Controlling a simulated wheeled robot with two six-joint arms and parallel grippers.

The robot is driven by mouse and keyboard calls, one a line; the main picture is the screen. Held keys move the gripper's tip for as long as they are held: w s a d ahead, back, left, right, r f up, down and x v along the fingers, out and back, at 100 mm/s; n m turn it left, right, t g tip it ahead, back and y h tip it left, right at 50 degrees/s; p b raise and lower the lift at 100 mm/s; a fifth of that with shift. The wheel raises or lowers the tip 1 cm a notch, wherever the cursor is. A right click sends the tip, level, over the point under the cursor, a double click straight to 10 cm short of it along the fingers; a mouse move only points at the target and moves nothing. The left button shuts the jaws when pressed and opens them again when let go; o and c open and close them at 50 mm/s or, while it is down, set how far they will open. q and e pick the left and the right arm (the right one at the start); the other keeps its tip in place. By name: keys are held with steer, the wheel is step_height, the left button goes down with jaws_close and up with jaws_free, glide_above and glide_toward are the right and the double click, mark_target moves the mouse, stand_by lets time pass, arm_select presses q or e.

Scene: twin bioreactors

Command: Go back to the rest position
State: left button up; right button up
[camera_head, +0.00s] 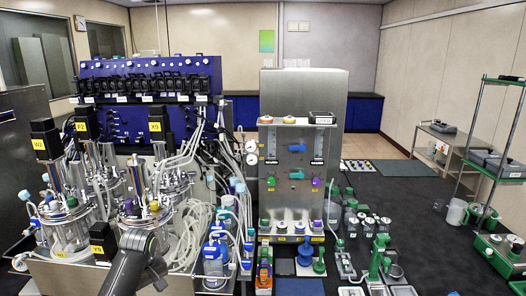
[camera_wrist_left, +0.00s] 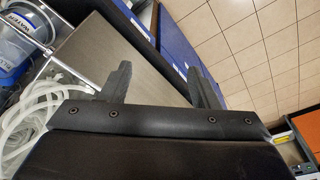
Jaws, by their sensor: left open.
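My left gripper (camera_wrist_left: 160,86) shows in the left wrist view as two dark fingers spread wide apart. It is open, with nothing between the fingers. Behind it are a grey metal surface (camera_wrist_left: 130,58) and blue panels (camera_wrist_left: 184,48). In the head view a dark grey part of my left arm (camera_head: 135,262) comes up at the bottom left, in front of the glass vessels; I cannot make out its fingers there. My right gripper is in neither view.
Glass bioreactor vessels (camera_head: 68,222) with tubing stand close to the left arm. White coiled tubing (camera_wrist_left: 42,108) and a container labelled WATER (camera_wrist_left: 20,42) are at left in the wrist view. A tall steel unit (camera_head: 335,105) stands centrally. Tiled floor (camera_wrist_left: 262,50) is clear.

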arm_select(q)
steer(key=s+f+m+t, duration=0.15)
steer(key=s+f, duration=0.35)
steer(key=s, duration=0.5)
steer(key=s+f+m+g, duration=0.1)
steer(key=s+f+m, duration=0.2)
steer(key=s+f, duration=0.45)
steer(key=s+d+r+m+t, duration=0.1)
steer(key=s+r+m, duration=0.15)
steer(key=s, duration=0.85)
steer(key=s+r+m+t, duration=0.1)
steer(key=s+r, duration=0.2)
steer(key=s, duration=0.8)
step_height(320, 180, down, 30)
steer(key=a+g+b, duration=0.1)
steer(key=g+b, duration=0.1)
steer(key=b, duration=0.6)
steer(key=s+f+b, duration=0.2)
steer(key=s+f, duration=0.3)
steer(key=f, duration=0.3)
steer(key=s+f+b, duration=0.2)
steer(key=s+f, duration=0.3)
steer(key=f, duration=0.3)
steer(key=s+d+f+b, duration=0.1)
steer(key=s+f+b, duration=0.1)
steer(key=s+f, duration=0.3)
step_height(320, 180, down, 3)
steer(key=shift+s+f+g+h+b, duration=0.1)
steer(key=shift+s+g+h+b, duration=0.05)
steer(key=shift+g+h+b, duration=0.2)
